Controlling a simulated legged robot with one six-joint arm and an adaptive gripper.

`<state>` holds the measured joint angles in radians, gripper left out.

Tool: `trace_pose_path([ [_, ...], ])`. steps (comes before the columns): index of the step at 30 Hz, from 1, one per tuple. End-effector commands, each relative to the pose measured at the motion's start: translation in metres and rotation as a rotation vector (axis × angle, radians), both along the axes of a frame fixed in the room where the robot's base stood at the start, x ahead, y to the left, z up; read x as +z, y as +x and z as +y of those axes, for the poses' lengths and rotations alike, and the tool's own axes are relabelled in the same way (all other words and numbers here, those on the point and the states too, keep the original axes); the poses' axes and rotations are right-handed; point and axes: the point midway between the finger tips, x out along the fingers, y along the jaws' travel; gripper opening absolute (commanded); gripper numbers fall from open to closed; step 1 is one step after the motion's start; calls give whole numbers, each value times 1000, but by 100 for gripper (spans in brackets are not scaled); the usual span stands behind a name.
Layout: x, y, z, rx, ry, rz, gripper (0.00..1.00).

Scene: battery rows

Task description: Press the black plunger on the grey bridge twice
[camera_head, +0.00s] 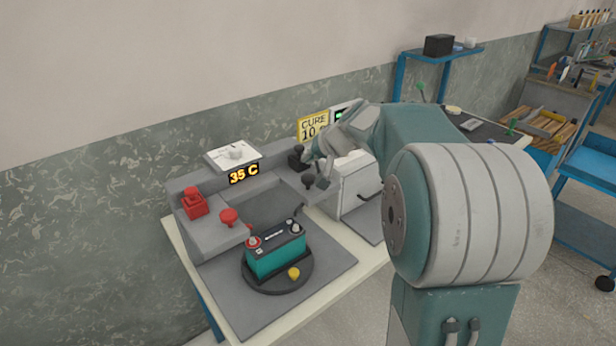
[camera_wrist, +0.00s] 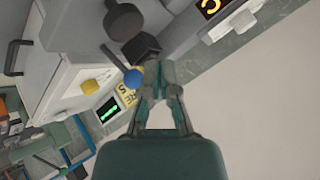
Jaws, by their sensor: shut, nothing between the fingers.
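The black plunger (camera_head: 308,181) stands on the right arm of the grey bridge (camera_head: 215,235). In the wrist view the black plunger (camera_wrist: 124,21) shows as a round dark knob, beyond and left of the fingertips. My gripper (camera_head: 313,163) is shut and empty, close behind the plunger and beside a black block (camera_head: 296,158) on the bridge. The wrist view shows its fingers (camera_wrist: 161,68) together, apart from the plunger. The tips overlap the black block's edge there; I cannot tell whether they touch it.
A red plunger (camera_head: 229,216) and red block (camera_head: 193,203) are on the bridge's left side. A teal battery (camera_head: 276,254) sits on a dark round plate between its arms. A white cabinet (camera_head: 357,184) stands right of my gripper. A lever with a blue ball (camera_wrist: 133,78) is near my fingers.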

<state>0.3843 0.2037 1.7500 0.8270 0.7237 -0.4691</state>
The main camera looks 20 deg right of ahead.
Motion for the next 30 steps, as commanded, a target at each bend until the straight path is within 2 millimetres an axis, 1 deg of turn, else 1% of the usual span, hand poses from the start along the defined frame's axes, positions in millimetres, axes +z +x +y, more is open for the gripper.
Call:
trace_pose_path([
  [3, 11, 0, 0, 1, -1, -2, 0],
  [10, 27, 0, 0, 0, 0, 0, 0],
  [30, 27, 0, 0, 0, 0, 1, 0],
])
